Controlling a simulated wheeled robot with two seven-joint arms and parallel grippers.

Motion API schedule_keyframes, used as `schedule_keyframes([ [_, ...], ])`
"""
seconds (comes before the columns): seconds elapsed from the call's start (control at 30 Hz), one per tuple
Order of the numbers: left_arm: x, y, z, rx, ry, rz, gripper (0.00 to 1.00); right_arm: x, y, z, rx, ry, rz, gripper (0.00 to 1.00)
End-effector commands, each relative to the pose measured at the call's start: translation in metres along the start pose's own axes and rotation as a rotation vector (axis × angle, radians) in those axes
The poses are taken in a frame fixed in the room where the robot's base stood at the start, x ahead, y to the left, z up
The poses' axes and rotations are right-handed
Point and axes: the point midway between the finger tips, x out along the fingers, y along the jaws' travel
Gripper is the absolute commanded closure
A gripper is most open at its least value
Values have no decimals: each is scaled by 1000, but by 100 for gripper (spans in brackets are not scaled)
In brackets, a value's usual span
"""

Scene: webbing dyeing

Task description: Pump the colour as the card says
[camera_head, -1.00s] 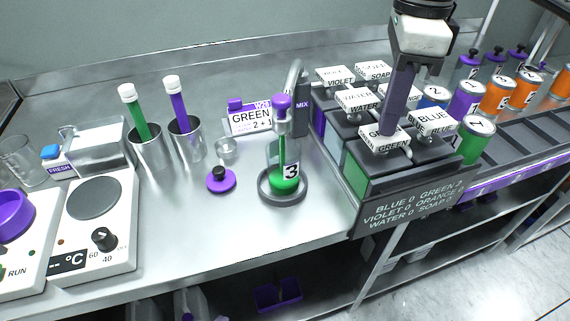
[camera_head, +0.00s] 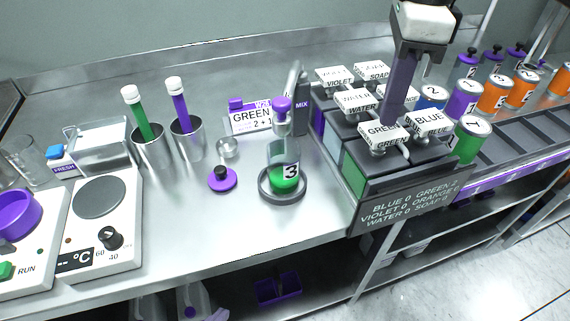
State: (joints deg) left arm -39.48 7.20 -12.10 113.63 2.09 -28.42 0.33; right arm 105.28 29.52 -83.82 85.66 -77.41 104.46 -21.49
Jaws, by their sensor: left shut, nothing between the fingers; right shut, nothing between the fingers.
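The card (camera_head: 250,119) stands on the bench and reads GREEN 2 + 1; its top line is too small to read surely. A pump block carries several labelled white heads, including the GREEN head (camera_head: 383,135), BLUE head (camera_head: 428,121) and WATER head (camera_head: 357,99). Its front display (camera_head: 405,206) reads GREEN 2, with the other colours at 0. A glass flask (camera_head: 284,172) marked 3 holds green liquid and sits in a dark ring under the purple-tipped MIX spout (camera_head: 282,106). My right gripper (camera_head: 397,118) is shut and empty, pointing down just above or at the GREEN head; contact is unclear. My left gripper is out of view.
A purple lid with a black knob (camera_head: 221,180) lies left of the flask. Steel cups (camera_head: 186,140) hold green and purple tubes. A hotplate (camera_head: 99,198) stands at left. Several numbered cans (camera_head: 471,138) stand on the right rack. Bare bench lies in front of the flask.

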Motion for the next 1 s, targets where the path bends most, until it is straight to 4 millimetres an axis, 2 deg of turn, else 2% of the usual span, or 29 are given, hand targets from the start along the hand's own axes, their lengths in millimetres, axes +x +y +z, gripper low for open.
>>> schedule_keyframes([
  [0.57, -34, 3, -36, 2, 2, 0, 100, -58, 0, 0, 0, -1, 0, 100],
  [1.0, -34, 3, -36, 3, 2, 0, 100, -58, 0, 0, 0, 0, 0, 100],
])
